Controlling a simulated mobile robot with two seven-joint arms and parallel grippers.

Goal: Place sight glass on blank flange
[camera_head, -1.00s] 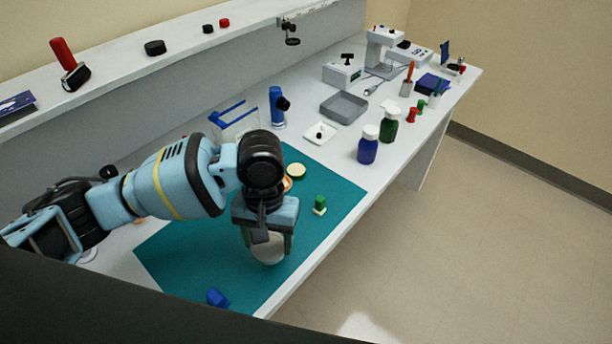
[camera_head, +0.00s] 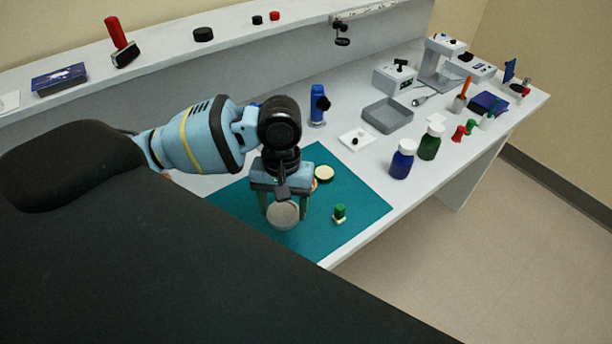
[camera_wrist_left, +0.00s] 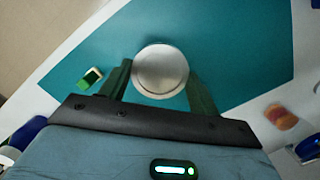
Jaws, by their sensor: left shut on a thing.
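My left gripper (camera_head: 284,208) is shut on a round pale grey disc (camera_head: 283,216), which I take to be the sight glass. In the left wrist view the disc (camera_wrist_left: 160,71) sits between the two dark green fingers of the gripper (camera_wrist_left: 160,82). It is over the teal mat (camera_head: 362,195); I cannot tell how high. No blank flange can be made out for certain. A cream round disc (camera_head: 324,173) lies on the mat behind the gripper, with an orange-toned thing (camera_head: 314,185) partly hidden beside it. My right gripper is not in view.
A small green block on a pale base (camera_head: 339,213) stands right of the gripper. A large dark shape hides the lower left.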

